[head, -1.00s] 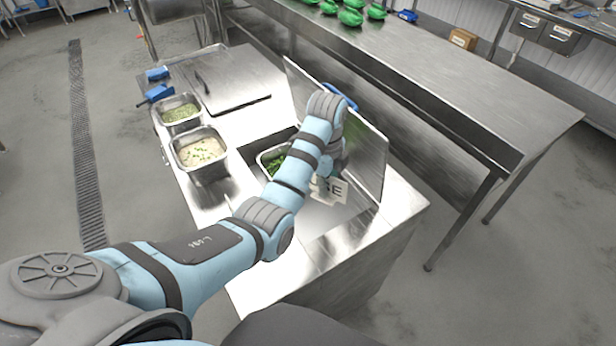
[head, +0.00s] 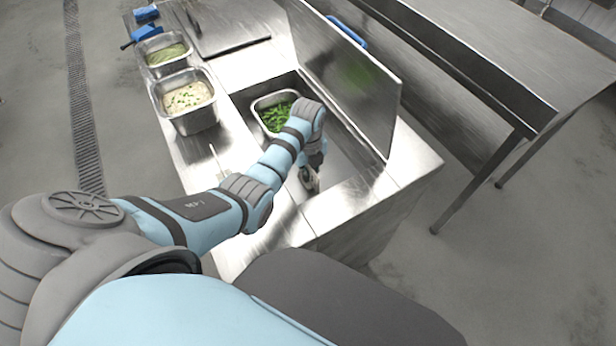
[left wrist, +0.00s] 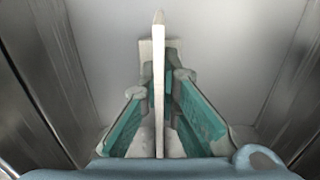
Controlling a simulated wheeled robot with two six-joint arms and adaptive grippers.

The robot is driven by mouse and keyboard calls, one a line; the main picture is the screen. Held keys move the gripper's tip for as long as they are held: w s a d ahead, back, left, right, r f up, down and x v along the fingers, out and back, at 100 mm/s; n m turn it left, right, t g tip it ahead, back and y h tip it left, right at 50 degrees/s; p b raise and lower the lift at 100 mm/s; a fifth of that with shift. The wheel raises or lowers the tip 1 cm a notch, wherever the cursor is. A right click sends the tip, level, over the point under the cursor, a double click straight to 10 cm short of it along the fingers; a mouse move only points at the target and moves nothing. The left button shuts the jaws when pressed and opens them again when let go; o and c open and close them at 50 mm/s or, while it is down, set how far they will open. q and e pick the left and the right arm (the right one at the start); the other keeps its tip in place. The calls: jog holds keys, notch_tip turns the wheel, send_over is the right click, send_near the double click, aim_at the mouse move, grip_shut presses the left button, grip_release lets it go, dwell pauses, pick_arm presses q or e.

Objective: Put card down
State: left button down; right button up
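The card (left wrist: 158,100) shows in the left wrist view as a thin white strip, seen edge-on and standing upright in the picture. My left gripper (left wrist: 159,70) has its teal-padded fingers on either side of it, with the tips close against the card, so it looks shut on it. In the head view the left gripper (head: 310,180) points down into the open steel well, near its front end. The card's face cannot be made out there. Whether the card touches the well floor is unclear. My right gripper is not in view.
A pan of green vegetables (head: 276,116) sits in the well behind the gripper. A raised steel lid (head: 345,80) stands along the right side. Pans of pale food (head: 188,100) and green food (head: 165,55) stand at left. A steel table (head: 450,50) is beyond.

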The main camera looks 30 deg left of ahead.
pick_arm(q)
jog(key=shift+w+f, duration=0.15)
jog(key=shift+f, duration=0.5)
jog(key=shift+r, duration=0.15)
jog(key=shift+s+r, duration=0.15)
jog(key=shift+s, duration=0.3)
jog(key=c, duration=2.1)
grip_release()
jog(key=shift+f, duration=0.2)
jog(key=shift+c, duration=0.2)
jog(key=o, duration=0.3)
jog(key=shift+o, duration=0.2)
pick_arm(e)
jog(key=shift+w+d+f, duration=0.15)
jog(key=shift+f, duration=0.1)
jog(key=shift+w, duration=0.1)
